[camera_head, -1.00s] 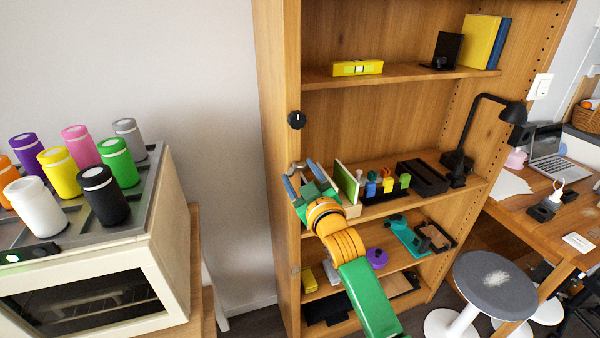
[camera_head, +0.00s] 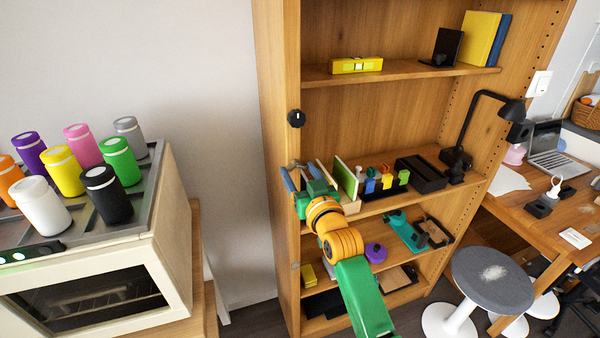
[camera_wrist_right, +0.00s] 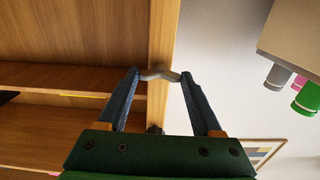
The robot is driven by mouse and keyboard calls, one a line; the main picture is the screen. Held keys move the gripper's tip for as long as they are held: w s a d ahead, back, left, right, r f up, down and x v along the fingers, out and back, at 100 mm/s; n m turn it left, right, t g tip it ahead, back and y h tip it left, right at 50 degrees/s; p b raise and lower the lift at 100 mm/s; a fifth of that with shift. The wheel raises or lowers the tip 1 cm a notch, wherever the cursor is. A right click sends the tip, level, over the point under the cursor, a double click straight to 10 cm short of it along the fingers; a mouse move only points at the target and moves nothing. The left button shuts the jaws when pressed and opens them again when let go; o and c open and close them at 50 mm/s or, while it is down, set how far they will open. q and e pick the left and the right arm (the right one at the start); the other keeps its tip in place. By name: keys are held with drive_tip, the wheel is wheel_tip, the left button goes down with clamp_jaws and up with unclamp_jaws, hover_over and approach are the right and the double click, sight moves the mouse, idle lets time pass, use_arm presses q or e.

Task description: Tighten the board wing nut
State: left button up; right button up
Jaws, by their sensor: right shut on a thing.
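The grey wing nut (camera_wrist_right: 160,74) shows in the right wrist view, lying across the gap between my right fingertips, against the front edge of the bookcase's upright side board (camera_wrist_right: 162,40). My right gripper (camera_wrist_right: 159,76) is shut on it, with the blue fingers at its two ends. In the head view my right gripper (camera_head: 300,171) is at the left upright (camera_head: 282,100), below the round black knob (camera_head: 297,119). The nut cannot be made out clearly there. How tight it sits cannot be told. My left gripper is not in view.
The middle shelf, close right of my gripper, holds a green-faced board (camera_head: 346,176), coloured blocks (camera_head: 387,180) and a black box (camera_head: 421,174). A cream oven (camera_head: 90,285) with several jars stands left. Free space lies between oven and bookcase. A grey stool (camera_head: 493,280) is right.

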drive_tip(key=shift+f, duration=0.2)
drive_tip(key=o, duration=1.4)
drive_tip(key=shift+s+r, duration=0.1)
drive_tip(key=shift+r, duration=0.1)
drive_tip(key=b+v, duration=0.1)
drive_tip(key=v, duration=0.6)
